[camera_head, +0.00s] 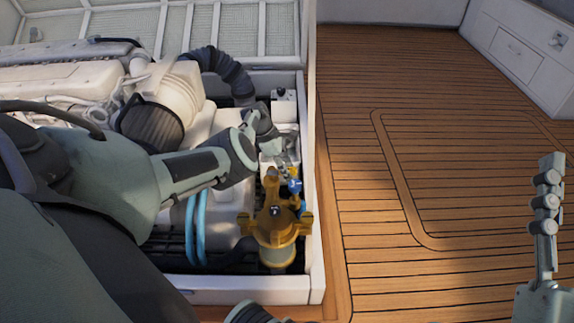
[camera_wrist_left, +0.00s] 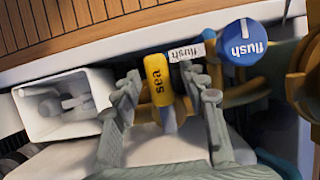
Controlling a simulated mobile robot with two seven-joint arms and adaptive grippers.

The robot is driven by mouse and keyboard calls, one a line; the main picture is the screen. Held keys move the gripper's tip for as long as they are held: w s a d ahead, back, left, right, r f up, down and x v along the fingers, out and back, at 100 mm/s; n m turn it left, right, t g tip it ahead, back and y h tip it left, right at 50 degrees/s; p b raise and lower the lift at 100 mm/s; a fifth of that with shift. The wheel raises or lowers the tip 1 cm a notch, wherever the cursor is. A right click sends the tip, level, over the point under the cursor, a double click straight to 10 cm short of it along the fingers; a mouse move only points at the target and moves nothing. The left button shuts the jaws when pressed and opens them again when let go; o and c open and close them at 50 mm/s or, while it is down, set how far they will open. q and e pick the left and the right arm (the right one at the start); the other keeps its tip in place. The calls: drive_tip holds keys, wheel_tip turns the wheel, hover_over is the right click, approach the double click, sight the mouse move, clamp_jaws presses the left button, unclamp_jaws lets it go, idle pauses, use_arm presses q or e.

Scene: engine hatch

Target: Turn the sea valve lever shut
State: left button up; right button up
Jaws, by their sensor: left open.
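The sea valve lever (camera_wrist_left: 157,80) is a yellow handle marked "sea" in the left wrist view. My left gripper (camera_wrist_left: 165,92) is open, with one finger on each side of the lever. I cannot tell whether either finger touches it. In the head view my left gripper (camera_head: 266,135) reaches into the engine hatch, above the bronze strainer (camera_head: 275,222); the lever is hard to make out there. My right gripper (camera_head: 548,175) shows side-on at the lower right, over the deck, away from the hatch; its opening cannot be judged.
A blue knob marked "flush" (camera_wrist_left: 242,42) sits right of the lever, with a white "flush" tag (camera_wrist_left: 186,52) between them. A white box (camera_wrist_left: 70,105) is at the left. The hatch's white rim (camera_head: 314,200) borders clear wooden deck (camera_head: 440,150).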

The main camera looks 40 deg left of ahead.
sight(273, 172)
use_arm(q)
drive_tip(key=v, duration=1.2)
idle(0.3)
